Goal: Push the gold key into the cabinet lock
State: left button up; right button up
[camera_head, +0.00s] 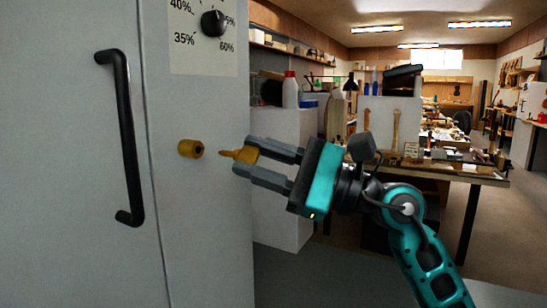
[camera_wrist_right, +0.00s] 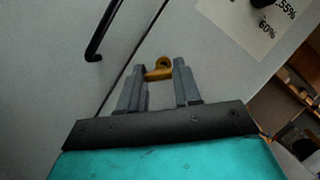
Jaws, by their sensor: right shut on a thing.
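The gold key (camera_head: 240,155) is held between the fingertips of my right gripper (camera_head: 245,155), its narrow tip pointing left. The brass cabinet lock (camera_head: 190,148) sticks out from the pale cabinet front (camera_head: 205,220). In the head view the key tip is a short gap to the right of the lock, at nearly the same height. In the right wrist view my right gripper (camera_wrist_right: 162,72) has gold between its fingers. The key (camera_wrist_right: 157,75) and the lock (camera_wrist_right: 163,62) overlap there, so their spacing is unclear. My left gripper is not in view.
A black handle (camera_head: 126,140) stands on the cabinet left of the lock. A black knob (camera_head: 214,23) on a percentage dial is above it. A white block (camera_head: 285,210) and a cluttered workbench (camera_head: 465,165) are behind my right arm.

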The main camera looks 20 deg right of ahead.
jog(key=shift+w+a, duration=0.95)
jog(key=shift+w, duration=0.2)
dwell(1.2)
jog(key=shift+w+a, duration=0.6)
jog(key=shift+w, duration=0.2)
jog(key=shift+w+a, duration=0.6)
jog(key=shift+w, duration=0.2)
jog(key=o, duration=1.2)
jog(key=shift+c, duration=0.2)
jog(key=v, duration=1.2)
jog(key=shift+s+d+b, duration=0.25)
jog(key=shift+d+b, duration=0.05)
jog(key=shift+b, duration=0.1)
